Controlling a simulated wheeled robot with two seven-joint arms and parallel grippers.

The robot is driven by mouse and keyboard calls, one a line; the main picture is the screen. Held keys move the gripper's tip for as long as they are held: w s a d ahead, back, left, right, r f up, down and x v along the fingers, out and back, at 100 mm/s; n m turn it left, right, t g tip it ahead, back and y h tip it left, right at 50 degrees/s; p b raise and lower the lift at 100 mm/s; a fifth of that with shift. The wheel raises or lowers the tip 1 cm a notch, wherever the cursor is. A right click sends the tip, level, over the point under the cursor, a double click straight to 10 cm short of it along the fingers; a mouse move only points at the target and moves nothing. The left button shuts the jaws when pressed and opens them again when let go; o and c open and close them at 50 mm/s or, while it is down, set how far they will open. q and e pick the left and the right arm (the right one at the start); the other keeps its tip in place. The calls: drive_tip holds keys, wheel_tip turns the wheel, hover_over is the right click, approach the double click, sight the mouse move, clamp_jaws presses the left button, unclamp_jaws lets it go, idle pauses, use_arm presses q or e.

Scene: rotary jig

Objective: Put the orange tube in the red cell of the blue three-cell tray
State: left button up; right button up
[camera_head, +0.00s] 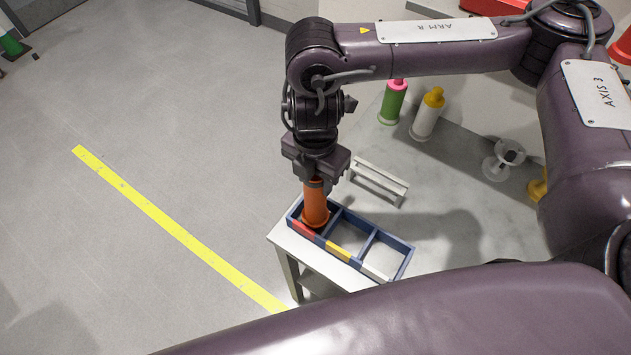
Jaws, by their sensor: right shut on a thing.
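The blue three-cell tray (410,262) stands on the near end of a table, its front wall marked red, yellow and white from left to right. The orange tube (315,205) is upright at the left cell, the one with the red mark (304,230). Its lower end appears to be inside that cell; whether it touches the floor of the cell I cannot tell. My right gripper (317,182) points down and is shut on the top of the orange tube. My left gripper is not in view.
A small white rack (377,184) stands just behind the tray. A green bottle with a pink top (393,102), a white bottle with a yellow top (428,115) and a white spool-like holder (502,160) stand farther back. The yellow and white cells are empty.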

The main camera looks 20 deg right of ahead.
drive_tip(key=shift+f, duration=1.25)
drive_tip(key=shift+f, duration=0.2)
drive_tip(key=o, duration=1.3)
drive_tip(key=shift+r, duration=0.1)
wheel_tip(320, 180, up, 12)
drive_tip(key=shift+r+b, duration=0.15)
drive_tip(key=shift+b, duration=0.2)
